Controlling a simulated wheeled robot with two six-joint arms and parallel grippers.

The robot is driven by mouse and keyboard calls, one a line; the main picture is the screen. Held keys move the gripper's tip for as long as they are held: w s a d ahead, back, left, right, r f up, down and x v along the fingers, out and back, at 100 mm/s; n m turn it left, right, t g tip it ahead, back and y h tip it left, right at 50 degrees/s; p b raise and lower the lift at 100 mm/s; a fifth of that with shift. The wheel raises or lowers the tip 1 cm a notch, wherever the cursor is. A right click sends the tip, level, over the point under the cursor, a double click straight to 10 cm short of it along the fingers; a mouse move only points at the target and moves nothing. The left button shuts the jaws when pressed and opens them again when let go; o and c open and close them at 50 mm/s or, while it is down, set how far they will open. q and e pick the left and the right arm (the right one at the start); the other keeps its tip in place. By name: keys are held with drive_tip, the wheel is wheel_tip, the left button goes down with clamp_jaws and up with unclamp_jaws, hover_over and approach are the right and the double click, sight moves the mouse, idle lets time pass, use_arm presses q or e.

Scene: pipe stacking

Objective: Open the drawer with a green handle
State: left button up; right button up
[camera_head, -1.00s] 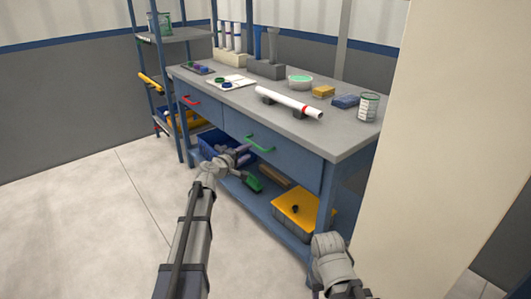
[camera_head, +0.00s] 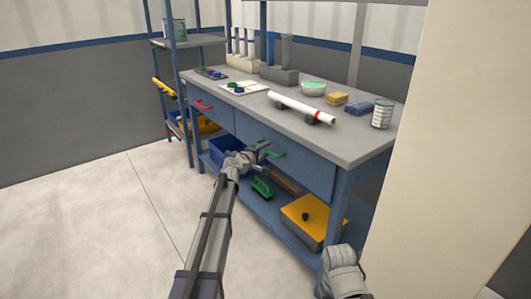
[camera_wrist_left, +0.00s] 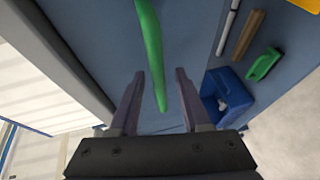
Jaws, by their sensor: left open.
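The drawer (camera_head: 308,172) with the green handle (camera_head: 275,153) is the right one under the grey workbench top, and its blue front looks flush with the bench. My left gripper (camera_head: 262,150) is at the handle's left end, with its jaws open. In the left wrist view the green handle (camera_wrist_left: 152,45) runs lengthwise, and its end reaches between the two fingers of my left gripper (camera_wrist_left: 158,80). Gaps show on both sides, so the fingers do not seem to touch it. My right arm shows at the bottom, but its gripper is out of view.
A drawer with a red handle (camera_head: 202,105) is to the left. The lower shelf holds a blue bin (camera_head: 226,151), a green brush (camera_head: 261,188) and a yellow-lidded box (camera_head: 312,220). A beige wall (camera_head: 455,150) stands at right. The floor (camera_head: 110,225) is clear at left.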

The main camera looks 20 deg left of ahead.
use_arm(q)
clamp_jaws()
idle(0.4)
idle(1.1)
